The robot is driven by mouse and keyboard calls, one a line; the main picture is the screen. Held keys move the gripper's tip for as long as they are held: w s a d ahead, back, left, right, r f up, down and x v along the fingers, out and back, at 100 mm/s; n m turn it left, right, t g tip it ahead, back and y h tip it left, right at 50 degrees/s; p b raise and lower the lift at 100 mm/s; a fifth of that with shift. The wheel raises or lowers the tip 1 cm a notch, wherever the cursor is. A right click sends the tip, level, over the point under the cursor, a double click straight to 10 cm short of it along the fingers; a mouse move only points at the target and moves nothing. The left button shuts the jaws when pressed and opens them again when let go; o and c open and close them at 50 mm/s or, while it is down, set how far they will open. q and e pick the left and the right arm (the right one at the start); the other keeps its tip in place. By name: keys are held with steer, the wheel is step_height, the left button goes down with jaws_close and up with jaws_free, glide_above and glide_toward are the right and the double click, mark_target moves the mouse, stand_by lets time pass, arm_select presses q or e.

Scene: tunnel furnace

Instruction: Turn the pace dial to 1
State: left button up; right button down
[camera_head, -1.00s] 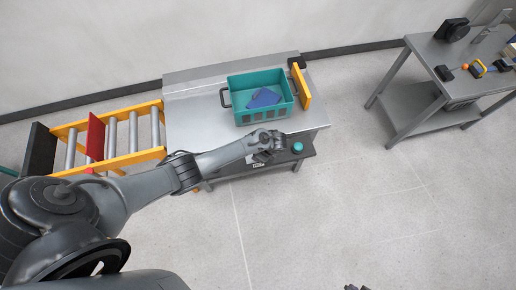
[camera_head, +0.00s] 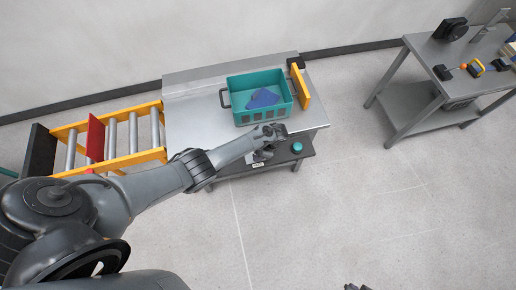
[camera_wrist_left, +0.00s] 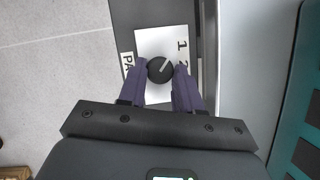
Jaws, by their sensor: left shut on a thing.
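The pace dial (camera_wrist_left: 160,69) is a round black knob with a pale pointer line, on a white plate (camera_wrist_left: 152,42) marked 1 and 2. In the left wrist view the line slants to the upper right, roughly between the two numbers. My left gripper (camera_wrist_left: 161,84) has its dark purple fingers on either side of the knob and is shut on it. In the head view my left gripper (camera_head: 262,154) is at the table's front panel and hides the dial. A dark tip, probably of my right gripper (camera_head: 355,287), shows at the bottom edge; its jaws cannot be made out.
A teal crate (camera_head: 261,115) with blue pieces stands on the metal table (camera_head: 195,112). A teal round button (camera_head: 297,147) is right of my left gripper. A roller conveyor (camera_head: 112,137) joins the table at left. A second table (camera_head: 420,60) stands at right; the floor between is clear.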

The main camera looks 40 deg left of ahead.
arm_select(q)
steer(key=o, duration=1)
steer(key=shift+o, duration=0.2)
steer(key=shift+w+d+r+p, duration=0.2)
steer(key=shift+r+p, duration=0.1)
steer(key=shift+r, duration=0.35)
steer(key=p+v, duration=0.2)
steer(key=v, duration=0.7)
steer(key=shift+r, duration=0.2)
